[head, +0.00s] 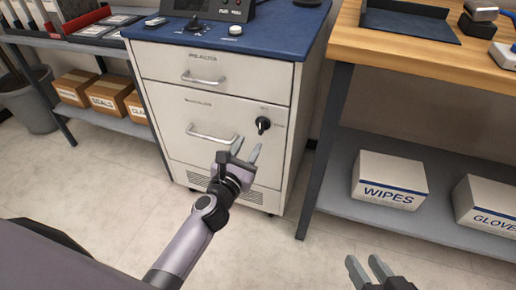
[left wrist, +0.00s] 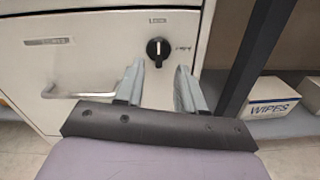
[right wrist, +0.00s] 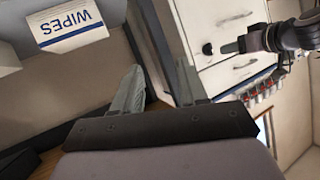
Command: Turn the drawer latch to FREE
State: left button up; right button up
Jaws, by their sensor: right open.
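The drawer latch (head: 263,124) is a black round knob on the white cabinet's lower drawer front, right of the handle (head: 212,134). In the left wrist view the latch (left wrist: 158,48) has a pale mark standing upright, toward a small label above; another label is at its right. Both are too small to read. My left gripper (head: 246,147) is open and empty, just below and in front of the latch; in its wrist view the latch appears between and beyond the fingertips, apparently untouched. My right gripper (head: 364,260) is open and empty at the lower right, away from the cabinet.
The upper drawer (head: 205,75) is closed. A blue top (head: 270,40) with a control unit covers the cabinet. A wooden bench (head: 420,45) stands right, with a WIPES box (head: 390,178) on its lower shelf. Its dark leg (head: 325,150) is close to the cabinet's right side.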

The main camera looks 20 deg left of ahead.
aim_at(260, 128)
pick_arm(q)
jog(key=shift+w+d+f+n+b, duration=0.15)
jog(key=shift+w+n+b, duration=0.3)
jog(key=shift+w, duration=0.95)
jog(key=shift+w+a+f+n+b, duration=0.15)
jog(key=shift+w+n+b, duration=0.35)
jog(key=shift+w, duration=0.85)
jog(key=shift+w+d+f+n+b, duration=0.1)
jog(key=shift+w+f+n+b, duration=0.15)
jog(key=shift+w+b, duration=0.75)
pick_arm(e)
jog(key=shift+w+a+f+y+p, duration=0.2)
jog(key=shift+a+f+y, duration=0.2)
jog(key=shift+a, duration=0.2)
jog(key=shift+w+a+f+y+p, duration=0.1)
jog(key=shift+a+f+y+p, duration=0.15)
jog(key=shift+a+y, duration=0.3)
pick_arm(q)
jog(key=shift+w, duration=0.4)
grip_shut()
